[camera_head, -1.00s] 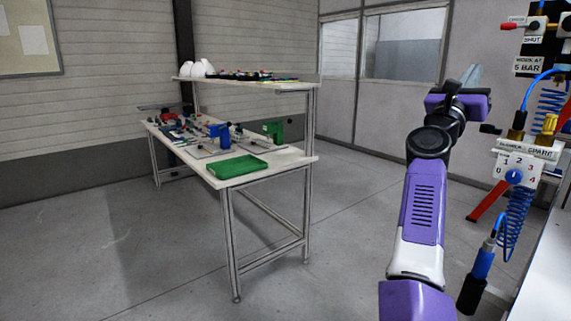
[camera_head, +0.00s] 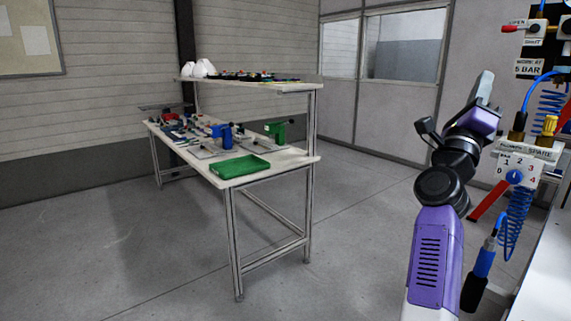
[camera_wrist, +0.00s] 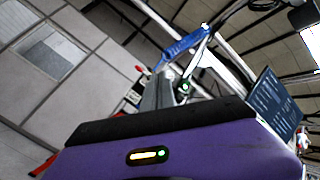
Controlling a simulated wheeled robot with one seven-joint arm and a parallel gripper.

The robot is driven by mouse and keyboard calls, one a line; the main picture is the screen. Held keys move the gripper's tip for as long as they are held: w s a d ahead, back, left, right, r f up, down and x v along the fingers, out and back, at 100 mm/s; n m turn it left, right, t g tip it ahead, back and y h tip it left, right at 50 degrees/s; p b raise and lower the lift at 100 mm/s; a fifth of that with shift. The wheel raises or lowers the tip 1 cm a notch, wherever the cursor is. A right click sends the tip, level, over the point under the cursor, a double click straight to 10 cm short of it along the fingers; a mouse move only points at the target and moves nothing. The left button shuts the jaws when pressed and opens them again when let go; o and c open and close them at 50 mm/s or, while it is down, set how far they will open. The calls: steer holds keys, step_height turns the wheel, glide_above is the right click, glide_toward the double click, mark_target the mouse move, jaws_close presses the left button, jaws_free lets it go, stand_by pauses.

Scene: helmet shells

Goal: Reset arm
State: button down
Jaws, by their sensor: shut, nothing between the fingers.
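My arm is purple, white and black and rises on the right side of the head view. My gripper (camera_head: 486,86) is at its top, pointing up, with its grey fingers close together. It is shut and holds nothing. In the wrist view my gripper (camera_wrist: 160,92) shows beyond the purple wrist housing, its fingers partly hidden by the dark edge. The gripper is just left of the air panel (camera_head: 540,67) with its valves and labels. I cannot tell the exact gap between them.
A workbench (camera_head: 290,160) with a green tray (camera_head: 240,167), blue and green tools and a shelf of white helmet shells (camera_head: 199,69) stands left. Blue coiled hoses (camera_head: 516,212) and a hanging blue tool (camera_head: 480,272) are close right of my arm. The middle floor is clear.

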steer(key=s+a+f+n+t+y+p, duration=0.1)
steer(key=s+a+f+n+t+y, duration=0.1)
steer(key=s+a+f+n+y, duration=0.45)
steer(key=s+a+f+n+t+y+p, duration=0.1)
steer(key=s+f+n+y, duration=0.3)
steer(key=s+f+n, duration=0.55)
steer(key=s+a+f+n+t+y+p, duration=0.25)
steer(key=s+f+n+y, duration=0.2)
steer(key=f+n, duration=0.7)
steer(key=s+a+f+n+g+y+p, duration=0.1)
steer(key=s+a+f+n+g, duration=0.1)
steer(key=s, duration=0.9)
steer(key=s+a+f+n+g+y+p, duration=0.1)
steer(key=s+a+f+n+g, duration=0.1)
steer(key=s, duration=0.9)
steer(key=s+a+f+n+g+y+p, duration=0.2)
steer(key=s+a+f+g, duration=0.2)
steer(key=s+f, duration=0.3)
steer(key=s+g, duration=0.1)
steer(key=s, duration=0.4)
steer(key=shift+f+g, duration=0.15)
steer(key=shift+g, duration=0.2)
